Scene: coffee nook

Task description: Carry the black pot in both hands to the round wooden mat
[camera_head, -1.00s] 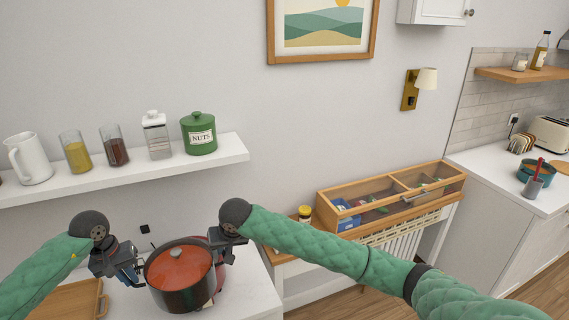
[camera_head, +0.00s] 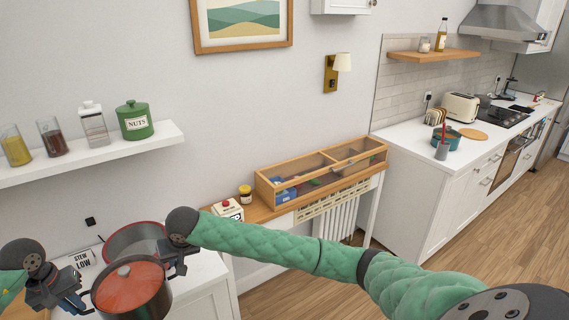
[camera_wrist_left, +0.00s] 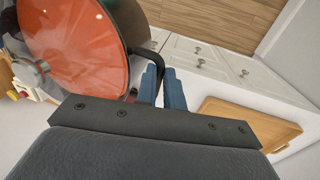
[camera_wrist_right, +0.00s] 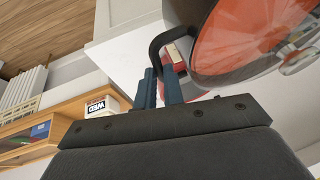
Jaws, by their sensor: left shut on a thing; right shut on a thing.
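The black pot (camera_head: 150,307) with its red glass lid (camera_head: 132,284) is held between my two grippers at the lower left of the head view. My left gripper (camera_head: 80,302) is shut on its left handle, and the handle (camera_wrist_left: 146,54) shows between the fingers in the left wrist view. My right gripper (camera_head: 168,268) is shut on the other handle, seen in the right wrist view (camera_wrist_right: 157,46). The pot looks level and its base is hidden by the frame edge. The round wooden mat (camera_head: 473,134) lies on the far right counter, beside a teal pot (camera_head: 446,138).
A red pan (camera_head: 135,237) and a "STEM LOW" box (camera_head: 83,259) sit on the white counter behind the pot. A wooden display case (camera_head: 320,172) tops the side table. A grey utensil cup (camera_head: 442,151) stands near the counter's edge. Wooden floor (camera_head: 500,225) is clear at right.

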